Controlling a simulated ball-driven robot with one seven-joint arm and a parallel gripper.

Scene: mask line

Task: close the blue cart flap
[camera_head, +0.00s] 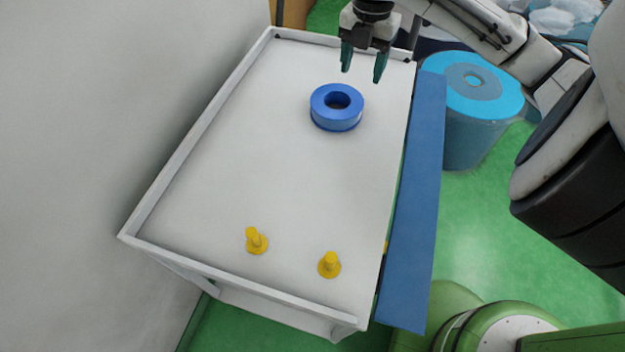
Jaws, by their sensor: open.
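The blue cart flap (413,215) is a long flat panel along the right side of the white cart (190,112). It hangs outward and down from the cart's right edge, leaving that side of the top without a raised rim. My gripper (363,72) is above the far right part of the cart top. Its two teal fingers point down, are spread apart and hold nothing. The gripper is apart from the flap, to the left of the flap's far end.
A blue ring-shaped roll (337,107) lies on the cart below my gripper. Two yellow pegs (256,241) (329,265) stand near the front edge. A blue drum (472,105) stands right of the flap's far end. A grey wall is left; green floor (480,230) is right.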

